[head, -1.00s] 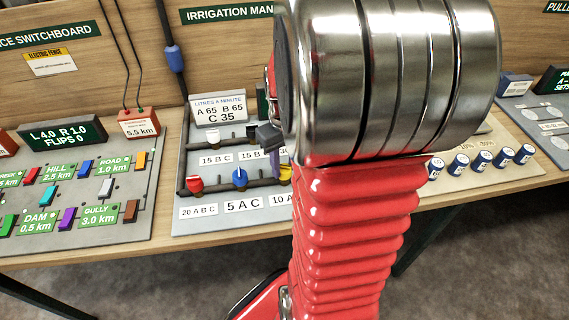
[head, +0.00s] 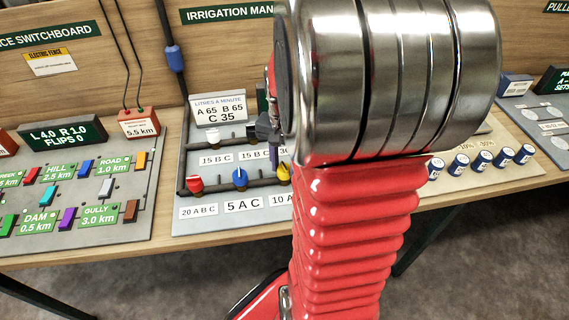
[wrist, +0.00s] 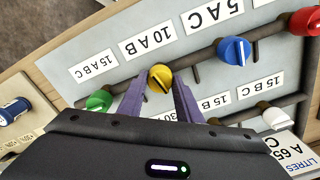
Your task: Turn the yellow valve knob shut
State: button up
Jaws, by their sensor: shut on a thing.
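The yellow valve knob (wrist: 159,73) sits on a dark pipe on the irrigation board, by the "10 A B" label. In the head view only part of the yellow knob (head: 285,174) shows at the left edge of my arm. My gripper (wrist: 161,84) has its two purple fingers on either side of the knob, shut on it. In the head view a purple finger (head: 274,157) reaches down just above the knob, and my arm hides the rest. The knob's exact turn angle is hard to tell.
A blue knob (wrist: 234,51) and a red knob (wrist: 305,22) share the pipe, with a green knob (wrist: 99,101) on the other side. A white knob (wrist: 276,118) is on the parallel pipe. A flow display (head: 219,109) stands behind, reading A 65, B 65, C 35.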

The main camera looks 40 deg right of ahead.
jog(key=shift+m, duration=1.3)
jog(key=o, duration=1)
jog(key=shift+o, duration=0.2)
jog(key=shift+r, duration=0.1)
notch_tip(320, 180, up, 14)
jog(key=shift+f, duration=0.2)
